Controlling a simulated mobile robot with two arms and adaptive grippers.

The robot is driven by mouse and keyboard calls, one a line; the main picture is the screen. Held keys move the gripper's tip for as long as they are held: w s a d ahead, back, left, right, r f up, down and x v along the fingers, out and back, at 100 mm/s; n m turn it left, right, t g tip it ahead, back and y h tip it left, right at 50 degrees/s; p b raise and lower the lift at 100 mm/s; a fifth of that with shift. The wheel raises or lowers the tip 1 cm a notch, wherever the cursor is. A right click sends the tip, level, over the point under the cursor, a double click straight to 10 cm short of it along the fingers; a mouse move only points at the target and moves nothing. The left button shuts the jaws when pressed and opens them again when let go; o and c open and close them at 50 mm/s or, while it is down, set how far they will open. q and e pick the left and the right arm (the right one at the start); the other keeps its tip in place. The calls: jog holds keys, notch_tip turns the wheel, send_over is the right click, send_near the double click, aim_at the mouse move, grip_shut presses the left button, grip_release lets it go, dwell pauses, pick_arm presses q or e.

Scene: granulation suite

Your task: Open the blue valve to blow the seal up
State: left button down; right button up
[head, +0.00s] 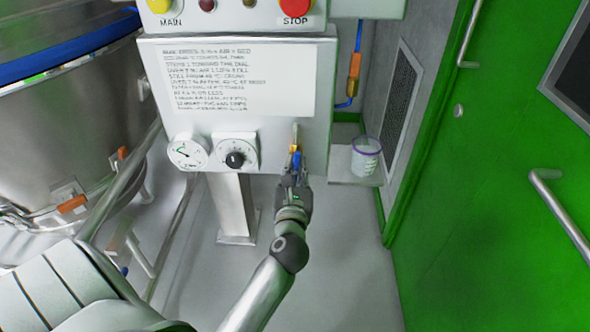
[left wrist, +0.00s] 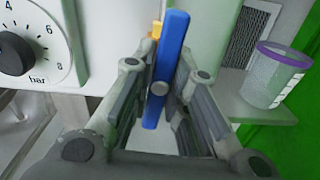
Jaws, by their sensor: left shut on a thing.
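The blue valve handle (head: 297,160) sits on a brass fitting (head: 292,152) at the lower right of the grey control panel (head: 320,80). In the left wrist view the blue handle (left wrist: 171,50) stands nearly upright, its top leaning slightly right, with a round pivot in its middle. My left gripper (head: 294,180) comes up from below, and in the left wrist view its fingers (left wrist: 160,100) lie on either side of the handle, shut on it. The fingers partly hide its lower part. My right gripper is in neither view.
A pressure gauge (head: 187,152) and a black dial knob (head: 236,159) are left of the valve. A clear tub with a purple rim (head: 365,157) stands on a small shelf to the right. A steel vessel (head: 70,125) is at left, a green door (head: 490,150) at right.

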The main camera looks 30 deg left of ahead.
aim_at(295, 152)
pick_arm(q)
jog(key=shift+f+n, duration=0.15)
jog(key=shift+n, duration=0.35)
jog(key=c, duration=1.4)
grip_release()
jog(key=shift+o, duration=0.2)
jog(key=shift+r, duration=0.3)
notch_tip(295, 152, up, 10)
jog(key=shift+f, duration=0.2)
